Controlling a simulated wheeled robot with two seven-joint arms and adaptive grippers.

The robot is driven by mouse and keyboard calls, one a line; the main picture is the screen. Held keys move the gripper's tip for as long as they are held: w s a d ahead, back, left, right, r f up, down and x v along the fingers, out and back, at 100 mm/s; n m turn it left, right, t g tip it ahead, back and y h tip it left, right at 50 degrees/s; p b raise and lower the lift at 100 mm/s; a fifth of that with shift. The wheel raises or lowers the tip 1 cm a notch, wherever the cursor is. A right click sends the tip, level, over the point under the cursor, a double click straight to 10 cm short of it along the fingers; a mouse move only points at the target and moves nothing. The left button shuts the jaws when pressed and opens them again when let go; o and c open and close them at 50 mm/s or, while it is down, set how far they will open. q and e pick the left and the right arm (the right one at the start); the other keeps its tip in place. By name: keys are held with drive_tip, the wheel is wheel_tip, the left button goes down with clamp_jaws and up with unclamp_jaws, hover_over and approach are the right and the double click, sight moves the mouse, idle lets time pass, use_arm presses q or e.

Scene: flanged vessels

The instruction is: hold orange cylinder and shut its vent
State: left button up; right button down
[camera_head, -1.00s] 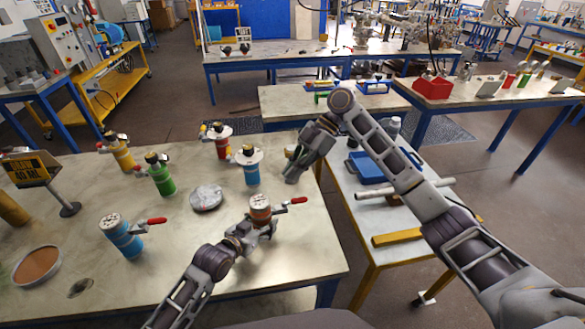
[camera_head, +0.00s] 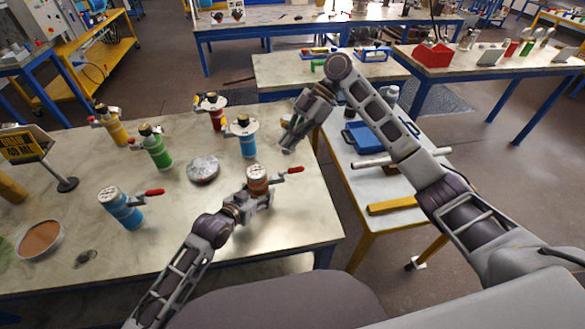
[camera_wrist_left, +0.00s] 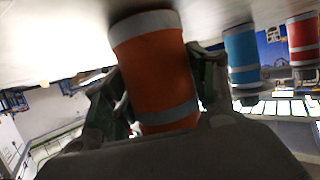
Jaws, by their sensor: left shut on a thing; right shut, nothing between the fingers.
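The orange cylinder (camera_head: 257,183) stands on the near table with a pale round top. A red-handled lever (camera_head: 290,170) sticks out sideways from its top, to the right. My left gripper (camera_head: 251,205) is shut around the cylinder's body. In the left wrist view, which looks upside down, the orange cylinder (camera_wrist_left: 157,75) with its grey bands sits between the fingers. My right gripper (camera_head: 290,138) is shut and empty, above the table's right edge, behind and right of the cylinder and apart from it. The wrist view does not show the lever.
Close behind stands a blue flanged cylinder (camera_head: 248,143), with a red one (camera_head: 214,115) beyond. A round grey disc (camera_head: 203,169) lies to the left. Green (camera_head: 157,152), yellow (camera_head: 112,128) and another blue cylinder (camera_head: 124,211) stand further left. The table front is clear.

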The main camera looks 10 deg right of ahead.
use_arm(q)
drive_tip(key=o, duration=1.3)
drive_tip(key=v, duration=1.2)
drive_tip(key=shift+r, duration=0.1)
idle(0.4)
